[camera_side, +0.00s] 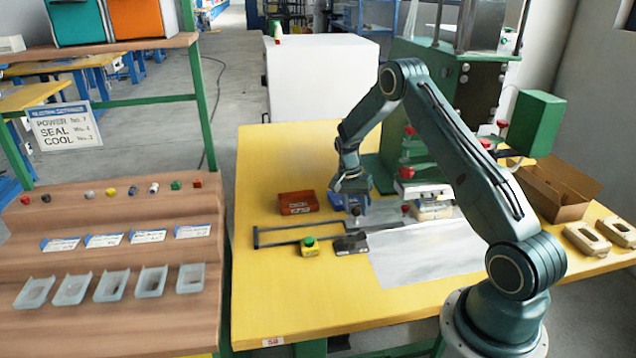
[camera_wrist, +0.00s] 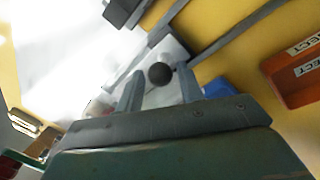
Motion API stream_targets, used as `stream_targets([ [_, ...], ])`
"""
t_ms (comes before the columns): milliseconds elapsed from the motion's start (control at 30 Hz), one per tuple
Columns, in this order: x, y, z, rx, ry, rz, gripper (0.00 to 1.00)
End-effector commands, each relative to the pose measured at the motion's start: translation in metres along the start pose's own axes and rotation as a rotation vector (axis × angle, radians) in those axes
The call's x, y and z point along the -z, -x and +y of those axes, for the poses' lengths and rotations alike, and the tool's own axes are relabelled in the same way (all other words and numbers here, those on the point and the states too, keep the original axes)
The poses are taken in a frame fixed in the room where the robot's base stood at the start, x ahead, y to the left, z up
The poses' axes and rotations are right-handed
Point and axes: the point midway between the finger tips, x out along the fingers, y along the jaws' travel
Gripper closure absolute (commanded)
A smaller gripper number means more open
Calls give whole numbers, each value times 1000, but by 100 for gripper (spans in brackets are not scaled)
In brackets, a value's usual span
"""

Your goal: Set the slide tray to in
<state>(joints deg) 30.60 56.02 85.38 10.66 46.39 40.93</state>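The slide tray shows as a pale plate in the wrist view (camera_wrist: 172,52), with a round dark knob (camera_wrist: 159,74) on it. In the side view the knob (camera_side: 356,210) is just under my gripper (camera_side: 354,200). My gripper points down at the tray. In the wrist view its two fingers (camera_wrist: 159,90) stand apart on either side of the knob, with gaps, so it is open and empty. The dark rails (camera_side: 290,228) are bare at their left end. The press (camera_side: 410,175) stands right of the knob. My gripper partly hides the tray.
A red reject bin (camera_side: 297,203) and a blue bin (camera_side: 345,201) stand behind the rails. A yellow box with a green button (camera_side: 310,247) and a dark block (camera_side: 350,244) sit in front. A pale sheet (camera_side: 430,255) lies flat at the front right.

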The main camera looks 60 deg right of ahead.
Motion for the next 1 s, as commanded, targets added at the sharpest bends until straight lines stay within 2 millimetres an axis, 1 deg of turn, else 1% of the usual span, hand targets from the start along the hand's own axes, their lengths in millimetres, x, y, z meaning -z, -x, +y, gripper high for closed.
stream_targets([
  [33, 0, 0, 0, 0, 0, 0, 73],
  [167, 0, 0, 0, 0, 0, 0, 98],
  [200, 0, 0, 0, 0, 0, 0, 100],
  [367, 2, 0, 3, 0, -1, 0, 100],
  [667, 23, -6, 33, 0, -3, 1, 100],
  [967, 26, -6, 37, -3, -7, 2, 100],
  [1000, 26, -6, 37, -3, -7, 2, 67],
])
